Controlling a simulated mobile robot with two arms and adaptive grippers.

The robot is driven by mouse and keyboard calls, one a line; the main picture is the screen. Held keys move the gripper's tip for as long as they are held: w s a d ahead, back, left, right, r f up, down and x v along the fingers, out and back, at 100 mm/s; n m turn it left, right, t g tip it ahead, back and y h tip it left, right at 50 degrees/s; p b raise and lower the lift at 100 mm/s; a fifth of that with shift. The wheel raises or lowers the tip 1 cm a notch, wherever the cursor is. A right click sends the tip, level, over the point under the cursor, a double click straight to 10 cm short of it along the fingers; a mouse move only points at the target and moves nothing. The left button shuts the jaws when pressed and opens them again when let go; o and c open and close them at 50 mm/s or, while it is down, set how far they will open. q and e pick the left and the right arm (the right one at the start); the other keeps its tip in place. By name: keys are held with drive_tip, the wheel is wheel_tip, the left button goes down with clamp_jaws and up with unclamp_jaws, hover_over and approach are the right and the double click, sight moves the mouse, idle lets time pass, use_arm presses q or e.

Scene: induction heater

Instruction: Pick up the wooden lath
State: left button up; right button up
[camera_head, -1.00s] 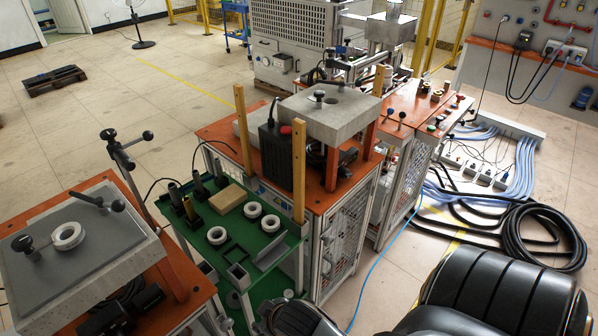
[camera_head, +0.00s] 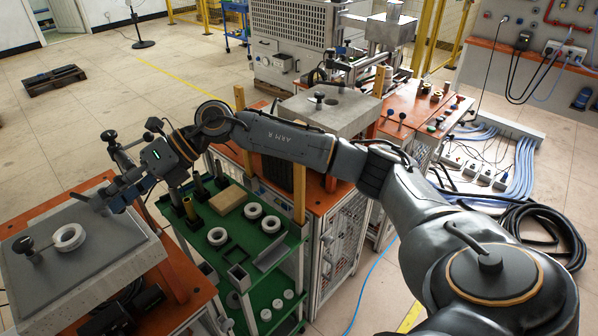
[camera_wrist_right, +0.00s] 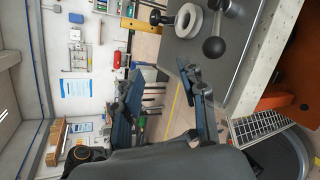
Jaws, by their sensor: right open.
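Upright wooden laths stand at the corners of the middle orange-topped station. One wooden lath (camera_head: 299,190) is at its front, beside the green shelf. Another lath (camera_head: 239,98) stands further back, its lower part hidden behind my right arm. My right gripper (camera_head: 100,197) is open, over the back edge of the left station, well to the left of both laths. In the wrist view my right gripper (camera_wrist_right: 160,78) shows its two fingers apart with nothing between them. A yellowish strip (camera_wrist_right: 140,25) lies beyond the fingertips there; I cannot tell whether it is a lath. My left gripper is not in view.
The left station's grey plate (camera_head: 110,235) carries a white ring (camera_head: 69,237) and black-knobbed clamps close to my right gripper. The green shelf (camera_head: 215,262) holds rings, a wooden block (camera_head: 229,199) and dark posts below my forearm. Open floor lies behind.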

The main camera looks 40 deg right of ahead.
drive_tip(key=w+d+h, duration=0.3)
drive_tip(key=d+h, duration=0.3)
drive_tip(key=d, duration=0.7)
wheel_tip(320, 180, up, 8)
drive_tip(key=f+m+g+h, duration=0.1)
drive_tip(key=m+g+h, duration=0.15)
drive_tip(key=h, duration=0.45)
hover_over(297, 123)
drive_tip(key=shift+m, duration=0.55)
wheel_tip(297, 123, down, 7)
drive_tip(key=b, duration=0.2)
drive_tip(key=shift+b, duration=0.35)
drive_tip(key=shift+s+f, duration=0.1)
drive_tip(key=shift+f, duration=0.3)
drive_tip(key=f, duration=0.1)
drive_tip(key=f+p, duration=0.1)
drive_tip(key=f, duration=0.1)
drive_tip(key=f+p, duration=0.1)
drive_tip(key=f, duration=0.1)
drive_tip(key=shift+d+f, duration=0.1)
drive_tip(key=shift+d, duration=0.3)
clamp_jaws()
